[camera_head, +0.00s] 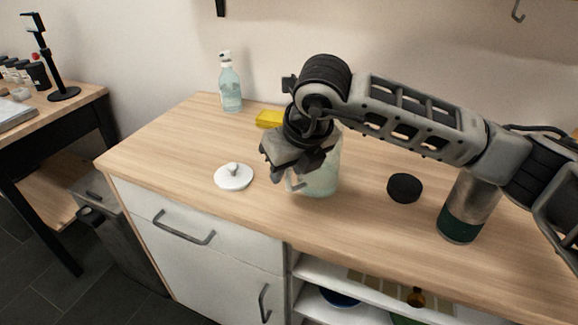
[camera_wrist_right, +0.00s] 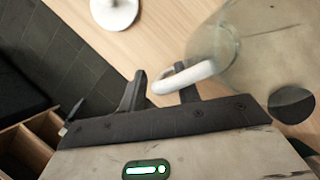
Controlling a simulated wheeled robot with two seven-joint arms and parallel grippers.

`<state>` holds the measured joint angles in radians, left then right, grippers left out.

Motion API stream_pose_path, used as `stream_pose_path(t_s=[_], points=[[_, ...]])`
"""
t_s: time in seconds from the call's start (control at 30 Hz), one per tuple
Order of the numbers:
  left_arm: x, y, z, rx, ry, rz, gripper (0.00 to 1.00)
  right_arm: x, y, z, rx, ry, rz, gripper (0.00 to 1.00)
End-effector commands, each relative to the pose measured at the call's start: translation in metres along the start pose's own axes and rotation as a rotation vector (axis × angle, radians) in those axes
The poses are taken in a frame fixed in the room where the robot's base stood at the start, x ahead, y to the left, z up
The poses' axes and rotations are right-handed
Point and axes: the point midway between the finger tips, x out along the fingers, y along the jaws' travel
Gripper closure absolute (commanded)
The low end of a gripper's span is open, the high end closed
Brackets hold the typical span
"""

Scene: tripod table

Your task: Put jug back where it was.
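The jug (camera_head: 322,178) is pale, greenish and see-through. It appears upright on the wooden counter, partly hidden behind my right gripper and wrist in the head view. In the right wrist view the jug (camera_wrist_right: 235,50) is at the upper right, with its whitish handle (camera_wrist_right: 185,77) pointing left. My right gripper (camera_head: 285,180) is at the jug's handle side. In the wrist view its two dark fingers (camera_wrist_right: 161,92) are partly closed, one either side of the handle's outer bar, seemingly holding it. The jug's base is partly hidden, so contact with the counter is hard to judge. My left gripper is not in view.
A white knobbed lid (camera_head: 234,177) lies left of the jug. A black round object (camera_head: 404,188) and a steel-and-green cylinder (camera_head: 467,208) stand right. The counter's left part is clear.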

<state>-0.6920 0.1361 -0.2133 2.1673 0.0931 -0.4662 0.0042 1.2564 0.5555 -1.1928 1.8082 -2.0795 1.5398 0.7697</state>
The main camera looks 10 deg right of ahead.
Motion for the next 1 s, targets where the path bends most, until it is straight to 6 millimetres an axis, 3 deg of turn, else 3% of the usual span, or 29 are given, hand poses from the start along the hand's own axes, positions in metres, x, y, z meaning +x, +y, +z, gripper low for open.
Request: stream_pose_path(t_s=[0.17,0.27,0.7,1.0], points=[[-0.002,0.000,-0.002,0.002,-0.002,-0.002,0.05,-0.005,0.000,0.001,0.000,-0.001,0.000,0.68],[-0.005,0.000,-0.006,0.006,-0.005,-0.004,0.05,-0.018,0.000,0.002,0.000,-0.001,-0.001,0.68],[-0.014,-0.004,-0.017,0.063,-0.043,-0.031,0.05,-0.106,0.000,0.002,-0.001,-0.002,0.000,0.68],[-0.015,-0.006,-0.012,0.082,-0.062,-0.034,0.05,-0.122,0.000,0.001,0.000,0.000,0.000,0.68]])
